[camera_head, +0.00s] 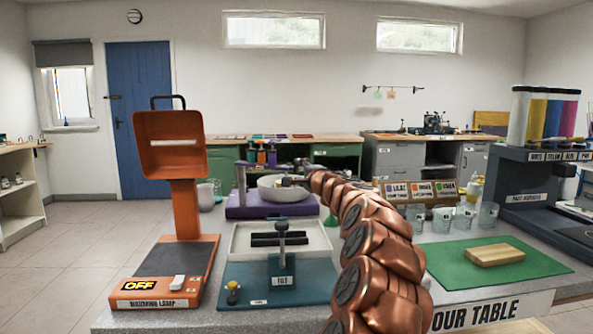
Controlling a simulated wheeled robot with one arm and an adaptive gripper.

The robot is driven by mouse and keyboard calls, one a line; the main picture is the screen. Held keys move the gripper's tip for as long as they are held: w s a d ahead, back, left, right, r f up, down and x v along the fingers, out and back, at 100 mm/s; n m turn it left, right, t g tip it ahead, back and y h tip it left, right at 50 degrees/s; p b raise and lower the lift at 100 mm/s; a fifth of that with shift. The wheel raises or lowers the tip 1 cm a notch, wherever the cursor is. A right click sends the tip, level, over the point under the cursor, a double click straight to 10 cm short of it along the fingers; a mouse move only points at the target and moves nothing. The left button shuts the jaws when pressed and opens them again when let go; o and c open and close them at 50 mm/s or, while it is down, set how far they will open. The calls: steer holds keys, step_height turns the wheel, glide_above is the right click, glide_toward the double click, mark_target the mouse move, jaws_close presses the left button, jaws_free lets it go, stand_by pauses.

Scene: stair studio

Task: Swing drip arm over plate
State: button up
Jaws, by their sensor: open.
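A purple stand (250,211) sits toward the back of the grey table. A round white dish (270,193), probably the plate, rests on it. My copper arm reaches in from the front, and my gripper (290,181) is at the dish's right side, small and partly hidden by the arm. It is open, with nothing seen in it. Contact with the bar or dish cannot be told.
An orange lamp (182,215) marked OFF stands left. A teal tilt stand with a white tray (243,252) is in front of the dish. Glasses (464,216), a green mat (455,265) with a wooden block (495,255), and a paint dispenser (535,185) are right.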

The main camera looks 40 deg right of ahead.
mark_target(297, 170)
steer(key=shift+x, duration=1.65)
steer(key=shift+f, duration=0.1)
jaws_close()
